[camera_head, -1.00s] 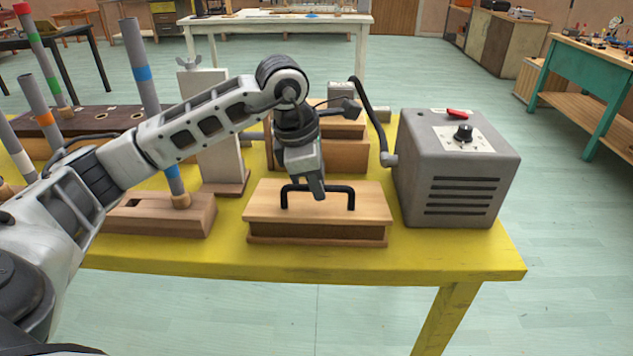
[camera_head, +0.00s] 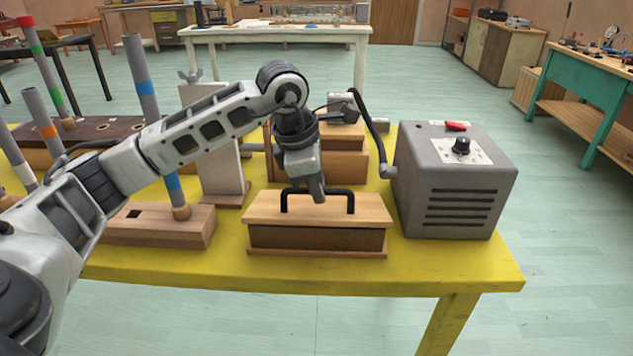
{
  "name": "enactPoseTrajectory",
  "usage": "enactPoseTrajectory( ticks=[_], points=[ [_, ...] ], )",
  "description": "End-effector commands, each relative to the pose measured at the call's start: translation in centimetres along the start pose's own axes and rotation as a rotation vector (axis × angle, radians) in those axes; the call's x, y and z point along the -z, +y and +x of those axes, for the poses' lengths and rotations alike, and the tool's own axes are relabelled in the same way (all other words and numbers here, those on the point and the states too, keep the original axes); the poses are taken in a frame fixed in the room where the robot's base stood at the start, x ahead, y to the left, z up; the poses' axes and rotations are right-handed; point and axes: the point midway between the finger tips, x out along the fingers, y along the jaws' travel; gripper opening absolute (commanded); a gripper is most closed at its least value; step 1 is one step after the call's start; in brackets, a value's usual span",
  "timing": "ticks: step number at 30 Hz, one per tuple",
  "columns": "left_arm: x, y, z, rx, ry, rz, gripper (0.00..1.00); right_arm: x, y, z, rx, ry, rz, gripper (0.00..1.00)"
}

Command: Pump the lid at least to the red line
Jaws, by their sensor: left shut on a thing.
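The wooden lid (camera_head: 345,214) with a black bar handle (camera_head: 351,200) sits above a wooden base (camera_head: 317,253) at the front of the yellow table. A dark brown band (camera_head: 318,239) shows between lid and base. My left gripper (camera_head: 318,196) comes down from above and is shut on the handle near its middle. Its fingertips partly hide the bar. I cannot make out a red line on the lid or its box. My right gripper is not in view.
A grey box with a knob and red switch (camera_head: 452,190) stands close on the right. Banded tubes (camera_head: 147,80) and a wooden block (camera_head: 150,224) stand to the left. The table's front strip is clear.

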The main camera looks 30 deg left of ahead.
Motion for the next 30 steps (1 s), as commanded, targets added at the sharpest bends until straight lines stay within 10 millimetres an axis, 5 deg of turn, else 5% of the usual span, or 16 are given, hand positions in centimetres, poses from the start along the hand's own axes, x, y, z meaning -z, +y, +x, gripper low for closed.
enactPoseTrajectory(
  ticks=[30],
  points=[
    [0.5, -2.1, 1.7, 0.014, 0.003, 0.0, 0.0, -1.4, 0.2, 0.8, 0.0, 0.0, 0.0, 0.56]
  ],
)
